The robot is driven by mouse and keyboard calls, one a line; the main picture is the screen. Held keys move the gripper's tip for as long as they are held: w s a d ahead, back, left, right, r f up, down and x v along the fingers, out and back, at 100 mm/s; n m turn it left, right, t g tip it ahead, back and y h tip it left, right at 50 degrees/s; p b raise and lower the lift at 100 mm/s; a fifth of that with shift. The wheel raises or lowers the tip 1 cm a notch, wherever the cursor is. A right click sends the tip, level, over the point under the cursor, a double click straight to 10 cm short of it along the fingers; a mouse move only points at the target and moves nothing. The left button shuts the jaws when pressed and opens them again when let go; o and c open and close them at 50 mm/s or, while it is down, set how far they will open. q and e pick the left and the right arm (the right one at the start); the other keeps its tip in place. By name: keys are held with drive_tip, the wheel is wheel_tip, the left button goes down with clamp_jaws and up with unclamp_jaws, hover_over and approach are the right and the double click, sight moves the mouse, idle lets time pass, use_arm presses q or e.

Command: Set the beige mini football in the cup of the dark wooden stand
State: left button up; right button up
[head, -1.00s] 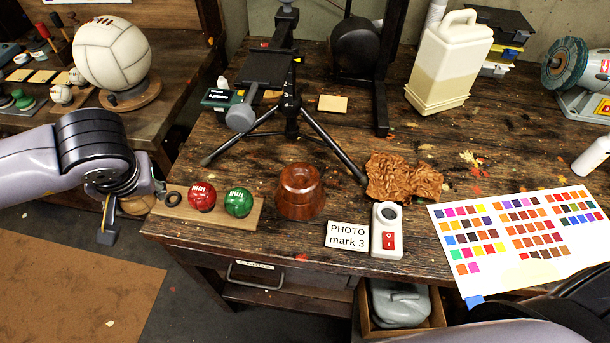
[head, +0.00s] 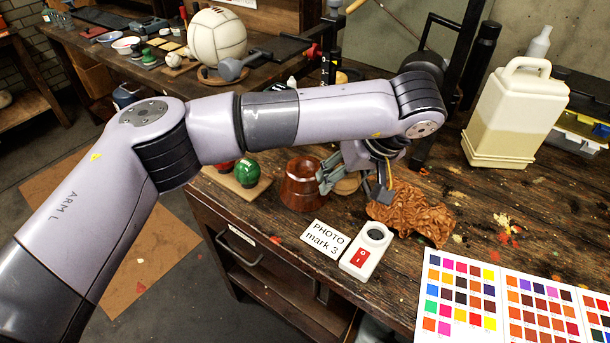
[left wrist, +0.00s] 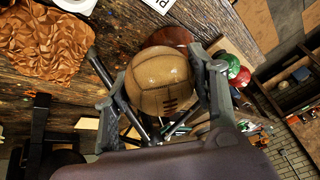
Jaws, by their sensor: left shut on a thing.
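My left gripper (head: 355,184) is shut on the beige mini football (left wrist: 158,84), one finger on each side of it in the left wrist view. The ball is tan leather panels with dark lacing. In the head view only a small part of it shows between the fingers. The dark wooden stand (head: 302,185) is reddish brown and upright on the bench, just left of the gripper in the head view. It also shows partly behind the ball in the left wrist view (left wrist: 168,37); the ball hides much of it. My right gripper is out of view.
A red and a green ball (head: 245,173) sit on a wooden board left of the stand. A "PHOTO mark 3" card (head: 324,238) and a white switch box (head: 367,250) lie in front. Crumpled brown leather (head: 412,215) lies to the right.

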use_arm(q)
drive_tip(key=s+d, duration=0.2)
drive_tip(key=d, duration=0.3)
drive_tip(key=p, duration=0.4)
hover_over(300, 163)
drive_tip(key=s+d, duration=0.2)
drive_tip(key=shift+f, duration=0.25)
drive_tip(key=shift+p+x, duration=0.85)
drive_tip(key=shift+x, duration=0.75)
drive_tip(key=shift+f, duration=0.25)
drive_tip(key=shift+f, duration=0.1)
